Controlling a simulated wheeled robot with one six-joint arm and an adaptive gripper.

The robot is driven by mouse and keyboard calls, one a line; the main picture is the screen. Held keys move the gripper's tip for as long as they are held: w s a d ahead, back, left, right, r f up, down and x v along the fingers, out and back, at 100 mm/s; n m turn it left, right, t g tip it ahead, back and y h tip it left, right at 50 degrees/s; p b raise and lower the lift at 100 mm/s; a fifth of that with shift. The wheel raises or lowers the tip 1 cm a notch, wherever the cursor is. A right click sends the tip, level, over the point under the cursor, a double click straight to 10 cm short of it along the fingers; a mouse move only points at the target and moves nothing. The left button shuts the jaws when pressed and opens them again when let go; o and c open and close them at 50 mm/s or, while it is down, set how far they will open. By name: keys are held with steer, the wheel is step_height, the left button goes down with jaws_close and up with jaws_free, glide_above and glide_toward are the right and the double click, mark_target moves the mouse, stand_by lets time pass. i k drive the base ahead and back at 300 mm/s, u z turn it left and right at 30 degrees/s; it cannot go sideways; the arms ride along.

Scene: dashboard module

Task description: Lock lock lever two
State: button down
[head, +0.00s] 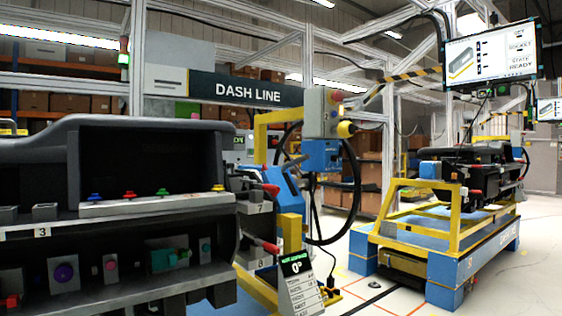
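The dark dashboard module (150,140) fills the left side of the head view. Red-tipped levers stick out at its right side, an upper one (270,188) near a label 7 and a lower one (268,246) near a label 8. A red part (11,301) shows at the lower left edge. I see no label 2, so I cannot tell which part is lock lever two. My gripper is not in view.
A grey ledge (155,206) carries several coloured knobs. A status card (300,284) stands right of the module. A blue and yellow cart (435,240) with another dark module stands at the right. Pale floor (350,285) lies between.

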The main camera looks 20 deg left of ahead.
mark_target(304, 157)
steer(key=u, duration=1)
steer(key=i, duration=0.5)
steer(key=z, duration=0.6)
steer(key=k, duration=0.65)
steer(key=z, duration=0.6)
steer(key=i, duration=1.1)
steer(key=u, duration=1.15)
steer(key=i, duration=0.5)
steer(key=u, duration=0.4)
